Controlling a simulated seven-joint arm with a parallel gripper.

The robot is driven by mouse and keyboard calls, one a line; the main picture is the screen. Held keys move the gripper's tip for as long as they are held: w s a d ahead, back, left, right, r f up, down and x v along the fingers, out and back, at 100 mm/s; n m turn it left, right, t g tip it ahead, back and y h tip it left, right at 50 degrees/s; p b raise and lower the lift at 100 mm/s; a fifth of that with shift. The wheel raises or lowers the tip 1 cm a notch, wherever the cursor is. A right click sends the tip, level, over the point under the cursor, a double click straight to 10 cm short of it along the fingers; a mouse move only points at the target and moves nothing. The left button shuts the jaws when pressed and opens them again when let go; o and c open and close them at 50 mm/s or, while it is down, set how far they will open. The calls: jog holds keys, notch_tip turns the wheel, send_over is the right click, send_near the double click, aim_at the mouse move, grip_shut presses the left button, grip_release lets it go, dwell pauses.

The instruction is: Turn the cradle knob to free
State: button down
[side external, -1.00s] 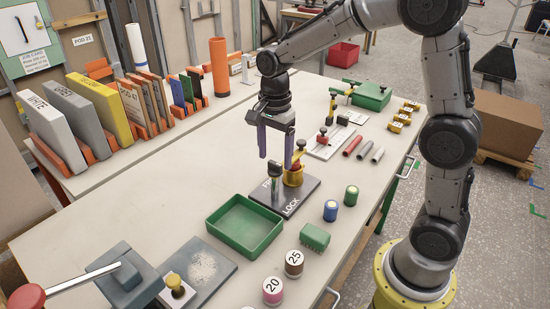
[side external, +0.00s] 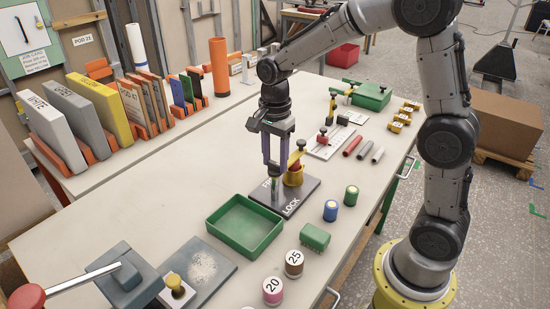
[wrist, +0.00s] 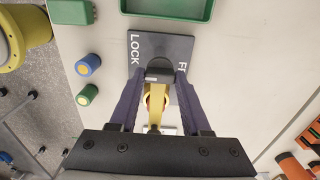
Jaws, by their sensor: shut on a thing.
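The cradle knob, with a dark top (wrist: 160,70), stands on a dark grey plate (side external: 300,190). White lettering on the plate reads LOCK near its right edge in the side view; the other word, starting with F, is partly hidden. I cannot tell exactly which way the knob points.
A green tray (side external: 213,225) lies close in front of the plate. Blue (side external: 331,210) and green (side external: 351,196) cylinders and a green block (side external: 315,237) stand to its right. A slide fixture (side external: 325,150) is behind.

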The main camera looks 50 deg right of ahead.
aim_at(275, 163)
jog(key=shift+n, duration=0.4)
jog(key=n, duration=0.3)
jog(key=shift+n, duration=0.4)
jog(key=n, duration=1.3)
jog(key=shift+n, duration=0.3)
jog(key=shift+c, duration=1.8)
grip_release()
notch_tip(275, 163, up, 14)
